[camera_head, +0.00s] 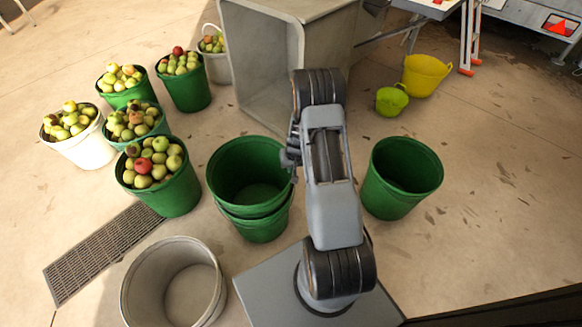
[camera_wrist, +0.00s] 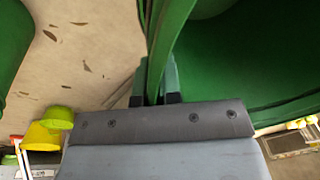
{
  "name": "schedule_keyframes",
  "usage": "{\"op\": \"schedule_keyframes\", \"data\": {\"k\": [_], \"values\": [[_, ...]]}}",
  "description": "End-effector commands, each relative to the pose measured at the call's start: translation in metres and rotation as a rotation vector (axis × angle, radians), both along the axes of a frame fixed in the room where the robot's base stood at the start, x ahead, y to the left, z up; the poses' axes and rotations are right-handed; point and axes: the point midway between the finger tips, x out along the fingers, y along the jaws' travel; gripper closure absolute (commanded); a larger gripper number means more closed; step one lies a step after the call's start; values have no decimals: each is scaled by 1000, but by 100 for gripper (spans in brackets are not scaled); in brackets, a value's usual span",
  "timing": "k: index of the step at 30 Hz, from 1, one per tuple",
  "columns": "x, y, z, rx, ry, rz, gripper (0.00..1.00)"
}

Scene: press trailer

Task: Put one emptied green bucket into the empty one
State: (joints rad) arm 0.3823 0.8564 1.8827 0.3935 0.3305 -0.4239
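An empty green bucket (camera_head: 230,158) stands left of my arm in the head view, nested upright in a second green bucket (camera_head: 262,232). My gripper (camera_head: 291,158) is at the right side of the upper bucket's rim. In the wrist view the rim (camera_wrist: 168,30) runs between the two fingers of my gripper (camera_wrist: 155,88), which look closed on it. The bucket's inside (camera_wrist: 240,65) fills the right of that view. Another empty green bucket (camera_head: 398,185) stands apart on the floor to the right of my arm. The lower bucket's inside is hidden.
Several fruit-filled buckets (camera_head: 170,192) stand at the left. An empty grey tub (camera_head: 135,290) is at the front left, near a floor grate (camera_head: 85,262). A large grey bin (camera_head: 262,70) stands behind. Yellow (camera_head: 424,78) and lime (camera_head: 391,102) buckets are at the back right.

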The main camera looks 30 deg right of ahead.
Motion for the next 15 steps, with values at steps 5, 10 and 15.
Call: {"op": "schedule_keyframes", "data": {"k": [5, 10, 15], "values": [[0, 0, 1, 0, -1, 0, 78], [0, 0, 0, 0, -1, 0, 65], [-1, 0, -1, 0, 2, 1, 65]]}}
